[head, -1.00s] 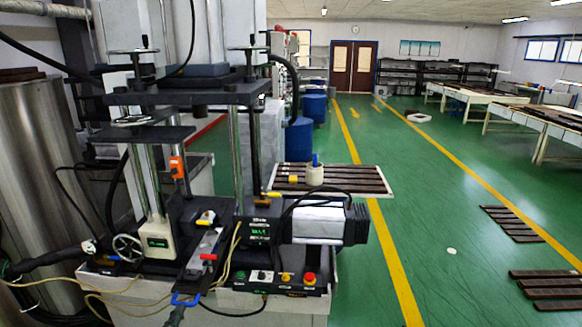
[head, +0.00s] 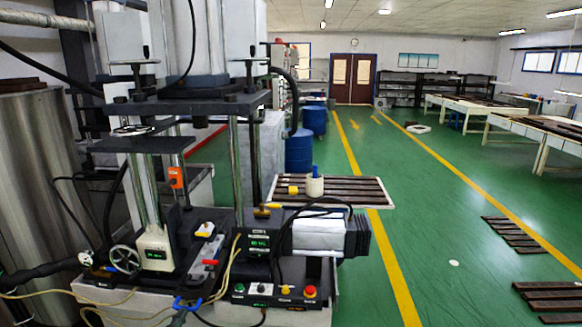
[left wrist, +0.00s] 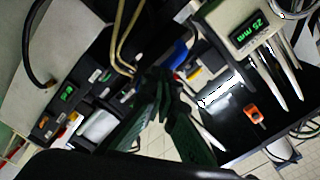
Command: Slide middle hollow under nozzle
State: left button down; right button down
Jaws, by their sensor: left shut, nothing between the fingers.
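The silver mould (head: 205,251) lies on the dark bed of the machine, in front of the upright posts. A red piece (head: 210,262) sits on it and a blue handle (head: 187,303) is at its near end. The mould also shows in the left wrist view (left wrist: 222,95), with the blue handle (left wrist: 175,52) beside it. My left gripper (head: 180,316) is at the bottom edge, close to the blue handle. In the left wrist view its dark fingers (left wrist: 165,98) are shut and empty. The nozzle and the separate hollows cannot be made out. My right gripper is not in view.
A handwheel (head: 125,260) stands left of the mould. A button panel (head: 275,291) and a motor (head: 318,234) are to the right. Thin cables (head: 228,262) hang close to the mould.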

pick_arm(q)
jog(key=shift+w, duration=0.75)
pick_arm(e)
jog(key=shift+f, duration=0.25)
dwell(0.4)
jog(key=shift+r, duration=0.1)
